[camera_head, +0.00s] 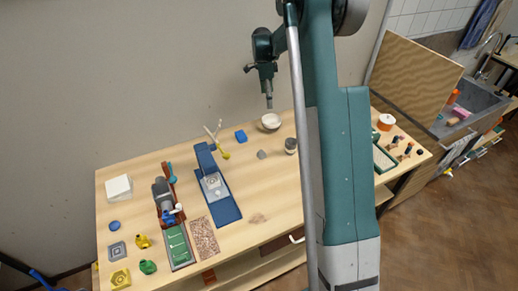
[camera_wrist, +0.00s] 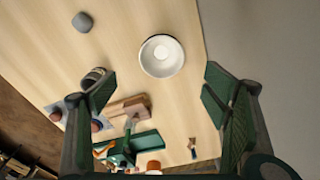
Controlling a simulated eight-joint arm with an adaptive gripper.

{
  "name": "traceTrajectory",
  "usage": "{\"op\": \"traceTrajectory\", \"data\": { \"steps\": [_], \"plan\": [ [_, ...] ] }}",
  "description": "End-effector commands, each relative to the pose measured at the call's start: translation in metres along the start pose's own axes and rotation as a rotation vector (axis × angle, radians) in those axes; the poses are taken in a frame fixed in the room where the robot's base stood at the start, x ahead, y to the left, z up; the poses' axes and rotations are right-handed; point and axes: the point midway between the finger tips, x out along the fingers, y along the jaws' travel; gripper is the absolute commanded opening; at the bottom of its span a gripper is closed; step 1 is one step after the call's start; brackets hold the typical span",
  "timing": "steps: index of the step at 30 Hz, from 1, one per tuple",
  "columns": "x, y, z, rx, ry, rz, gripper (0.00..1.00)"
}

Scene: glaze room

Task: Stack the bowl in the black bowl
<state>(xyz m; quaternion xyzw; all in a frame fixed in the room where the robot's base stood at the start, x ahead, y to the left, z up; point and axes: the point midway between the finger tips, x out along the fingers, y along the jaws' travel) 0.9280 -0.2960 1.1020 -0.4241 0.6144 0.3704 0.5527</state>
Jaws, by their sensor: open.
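A white bowl (camera_head: 271,121) stands upright near the back edge of the wooden table. In the wrist view the white bowl (camera_wrist: 162,57) lies ahead of and between my open fingers, with its inside facing up and nothing gripped. My gripper (camera_head: 268,98) hangs above the bowl in the head view; its fingers (camera_wrist: 160,88) are wide apart in the wrist view. A round dark-and-pale vessel (camera_head: 290,146) stands to the right and in front of the bowl. It is partly hidden by my left-side finger in the wrist view (camera_wrist: 94,75); I cannot tell if it is the black bowl.
A small grey object (camera_head: 262,154) sits close by, left of the vessel. A green tray (camera_wrist: 135,147) and brush (camera_wrist: 193,149) show below the bowl in the wrist view.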

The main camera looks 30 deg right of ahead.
Motion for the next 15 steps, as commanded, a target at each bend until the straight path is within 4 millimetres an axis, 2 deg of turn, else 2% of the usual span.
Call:
{"op": "traceTrajectory", "data": {
  "steps": [15],
  "plan": [
    [-0.097, 0.071, 0.026, -0.295, -0.016, -0.099, 0.75]
  ]
}}
